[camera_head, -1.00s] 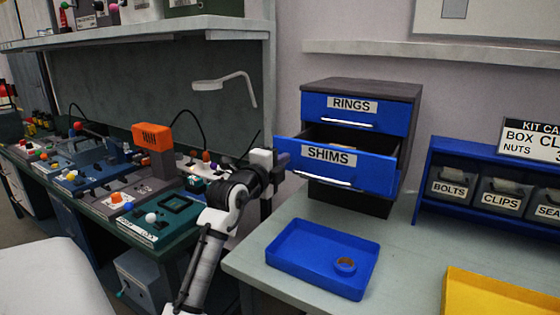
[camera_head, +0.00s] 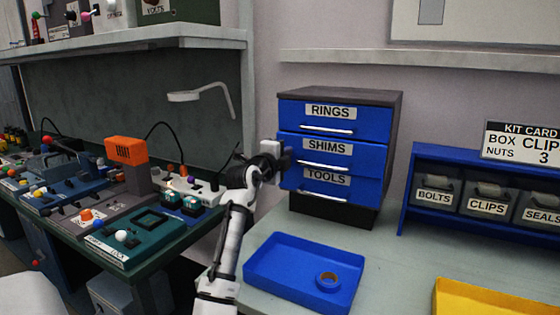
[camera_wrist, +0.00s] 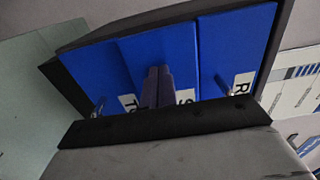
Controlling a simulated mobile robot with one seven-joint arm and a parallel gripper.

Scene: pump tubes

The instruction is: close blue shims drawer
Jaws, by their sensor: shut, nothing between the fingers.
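The blue shims drawer (camera_head: 345,153) is the middle one of three blue drawers in a dark cabinet, and its front looks flush or nearly flush with the drawers above and below. In the wrist view the shims drawer front (camera_wrist: 165,52) faces me. My gripper (camera_head: 287,160) is at the left edge of the shims drawer. In the wrist view its fingers (camera_wrist: 157,78) are shut together, empty, and point at the drawer front. They seem to touch or nearly touch it. They partly cover the drawer's label and handle there.
The rings drawer (camera_head: 350,116) above and the tools drawer (camera_head: 345,187) below look closed. A blue tray (camera_head: 278,270) with a small ring (camera_head: 327,281) lies in front. A blue rack (camera_head: 410,190) of labelled bins stands right. A workbench with devices is left.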

